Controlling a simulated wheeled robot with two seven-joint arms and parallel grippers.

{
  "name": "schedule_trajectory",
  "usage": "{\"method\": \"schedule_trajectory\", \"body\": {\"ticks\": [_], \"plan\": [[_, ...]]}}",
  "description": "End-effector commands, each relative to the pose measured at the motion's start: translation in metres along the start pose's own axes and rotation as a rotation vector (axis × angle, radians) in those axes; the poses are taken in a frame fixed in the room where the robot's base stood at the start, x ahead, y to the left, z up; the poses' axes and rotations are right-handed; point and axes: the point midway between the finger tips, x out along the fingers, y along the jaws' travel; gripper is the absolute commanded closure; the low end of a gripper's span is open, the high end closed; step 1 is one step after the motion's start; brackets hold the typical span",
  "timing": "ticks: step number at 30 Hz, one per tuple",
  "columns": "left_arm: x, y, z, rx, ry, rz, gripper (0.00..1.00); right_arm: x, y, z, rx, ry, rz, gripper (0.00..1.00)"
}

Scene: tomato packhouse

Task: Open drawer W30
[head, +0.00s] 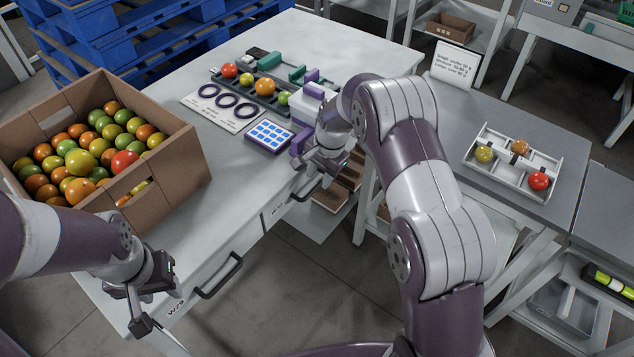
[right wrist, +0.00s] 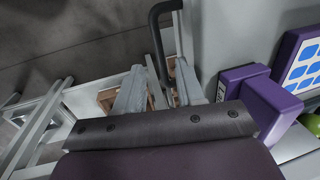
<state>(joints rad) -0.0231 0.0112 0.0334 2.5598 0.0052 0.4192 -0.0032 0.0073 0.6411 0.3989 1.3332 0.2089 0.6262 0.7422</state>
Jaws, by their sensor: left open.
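The grey table has two drawer fronts on its near side. The left drawer has a dark handle (head: 220,278) and a label (head: 175,306) that seems to read W29. The further drawer has a small label (head: 277,208), too small to read surely, and a dark handle (head: 306,188). Both drawers look closed. My right gripper (head: 322,172) is at the further handle, partly hidden by my arm. In the right wrist view a dark handle (right wrist: 156,42) runs down between the two fingertips (right wrist: 162,85); whether they press on it is unclear. My left gripper (head: 140,300) is open and empty beside the left drawer's label.
A cardboard box (head: 160,150) of tomatoes stands on the table's left. A sorting rack, a ringed card (head: 222,120) and a blue-dotted pad (head: 268,135) lie further back. A white tray (head: 490,180) with tomatoes sits on the right table. Bare floor lies before the drawers.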

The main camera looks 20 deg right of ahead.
Motion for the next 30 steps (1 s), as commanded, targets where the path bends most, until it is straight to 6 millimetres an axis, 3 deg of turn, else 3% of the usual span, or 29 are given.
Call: {"method": "schedule_trajectory", "body": {"ticks": [3,6,15,16,19,30], "plan": [[0.005,0.0,0.001,0.0,0.0,0.0,0.57,0.023,0.0,0.0,-0.001,0.0,0.0,0.62],[0.006,0.0,0.001,0.0,0.0,0.0,0.57,0.033,-0.001,0.0,-0.002,0.002,-0.001,0.62],[0.006,0.0,0.001,0.0,0.0,0.0,0.57,0.037,-0.001,0.0,-0.002,0.002,-0.001,0.62],[0.006,0.0,0.001,0.0,0.0,0.0,0.57,0.037,-0.001,0.0,-0.002,0.002,-0.001,0.65],[0.006,0.0,0.001,0.0,0.0,0.0,0.57,0.037,-0.001,0.0,-0.002,0.002,-0.001,0.98],[0.003,0.0,0.0,0.0,0.0,0.0,0.57,0.035,0.003,-0.001,-0.001,0.002,-0.001,1.0]]}}
